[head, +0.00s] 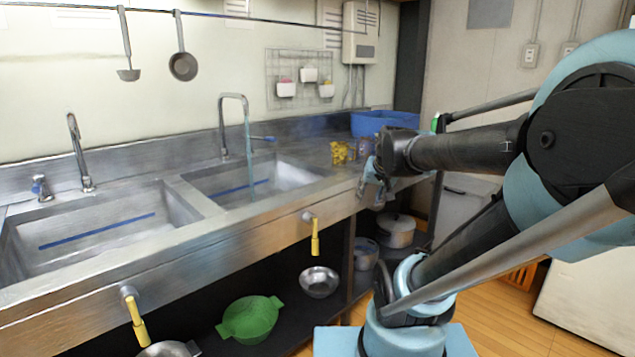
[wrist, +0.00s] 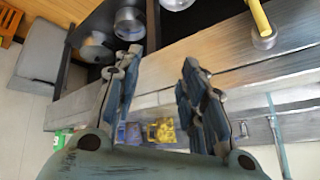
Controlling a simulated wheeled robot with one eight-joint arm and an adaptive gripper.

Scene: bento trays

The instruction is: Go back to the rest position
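My gripper (head: 372,178) is at the front edge of the steel counter, right of the sinks; my arm hides part of it in the head view. In the wrist view my gripper (wrist: 158,75) has its two fingers spread apart, with nothing between the tips. Yellow items (head: 342,152) stand on the counter just behind it, and they also show in the wrist view (wrist: 161,131) beyond the fingers. A bluish item (wrist: 131,133) is beside them. My gripper does not appear to touch them.
Two sink basins (head: 100,232) fill the counter's left and middle, with faucets (head: 236,100) behind. A blue tub (head: 383,122) stands at the back right. Yellow-handled valves (head: 315,238) project from the counter front. Below, a shelf holds a green colander (head: 250,318) and metal bowls (head: 319,281).

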